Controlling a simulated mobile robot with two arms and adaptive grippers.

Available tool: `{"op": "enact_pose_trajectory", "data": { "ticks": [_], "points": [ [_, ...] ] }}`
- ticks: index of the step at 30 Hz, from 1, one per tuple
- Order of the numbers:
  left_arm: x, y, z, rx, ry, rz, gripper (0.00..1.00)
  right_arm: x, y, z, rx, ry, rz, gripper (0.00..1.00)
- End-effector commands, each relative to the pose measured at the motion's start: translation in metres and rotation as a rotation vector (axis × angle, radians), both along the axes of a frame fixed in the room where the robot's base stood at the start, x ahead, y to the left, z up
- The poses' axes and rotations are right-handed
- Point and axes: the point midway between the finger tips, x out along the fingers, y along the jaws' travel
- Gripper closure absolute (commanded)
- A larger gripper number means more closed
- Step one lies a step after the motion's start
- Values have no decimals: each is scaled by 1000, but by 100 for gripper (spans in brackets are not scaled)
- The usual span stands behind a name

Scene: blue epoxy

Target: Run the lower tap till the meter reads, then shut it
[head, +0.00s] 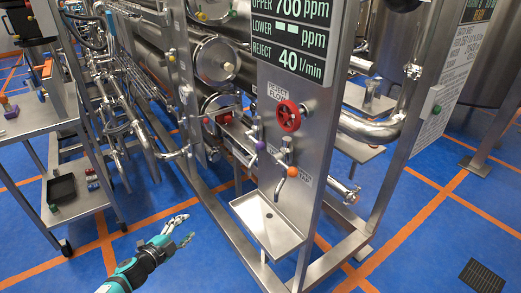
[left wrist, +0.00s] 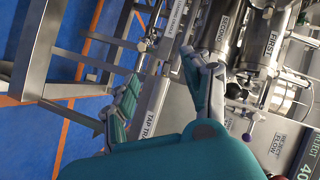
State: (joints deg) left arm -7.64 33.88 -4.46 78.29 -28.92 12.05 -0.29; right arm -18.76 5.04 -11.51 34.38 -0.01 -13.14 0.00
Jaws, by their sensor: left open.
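The meter panel (head: 291,35) in the head view reads upper 700 ppm, lower a dash, reject 40 l/min. Below it, a tap with a purple knob (head: 262,145) and a tap with an orange knob (head: 292,172) stick out from the steel post. The orange one sits lower; its label is too small to read. A steel drip tray (head: 246,208) lies beneath them. No water stream shows. My left gripper (head: 188,228) is open and empty, left of the tray and apart from the taps. Its spread fingers show in the left wrist view (left wrist: 160,88). My right gripper is not in view.
A red handwheel (head: 289,115) marked reject flow sits above the taps. A steel cart (head: 80,122) with a black tray (head: 62,188) stands at the left. Steel frame legs and pipes surround the post. Blue floor is clear in front of the frame.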

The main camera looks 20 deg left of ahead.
Motion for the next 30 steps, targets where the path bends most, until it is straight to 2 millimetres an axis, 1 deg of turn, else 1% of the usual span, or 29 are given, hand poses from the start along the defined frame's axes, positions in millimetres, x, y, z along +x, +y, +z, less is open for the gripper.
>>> {"op": "enact_pose_trajectory", "data": {
  "ticks": [1, 2, 3, 5, 6, 9, 12, 14, 17, 20, 24, 30],
  "points": [
    [19, -8, 53, 87, -111, -99, 51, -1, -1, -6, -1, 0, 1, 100],
    [25, -15, 83, 137, -169, -155, 51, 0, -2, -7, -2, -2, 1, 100],
    [30, -27, 119, 203, -240, -229, 51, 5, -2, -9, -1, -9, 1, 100],
    [32, -45, 165, 300, -334, -330, 51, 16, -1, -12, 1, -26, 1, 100],
    [30, -58, 190, 357, -386, -390, 51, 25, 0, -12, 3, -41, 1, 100],
    [22, -83, 233, 470, -480, -505, 51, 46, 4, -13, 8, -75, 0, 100],
    [16, -98, 253, 531, -525, -564, 51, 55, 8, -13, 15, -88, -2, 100],
    [16, -103, 259, 546, -537, -577, 51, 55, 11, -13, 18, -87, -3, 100],
    [23, -109, 262, 547, -540, -579, 51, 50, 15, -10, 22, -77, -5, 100],
    [36, -119, 264, 546, -542, -579, 51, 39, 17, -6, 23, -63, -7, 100],
    [61, -138, 266, 543, -542, -577, 51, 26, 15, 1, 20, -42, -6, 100],
    [96, -165, 267, 541, -541, -574, 51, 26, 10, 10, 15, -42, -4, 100]
  ]
}}
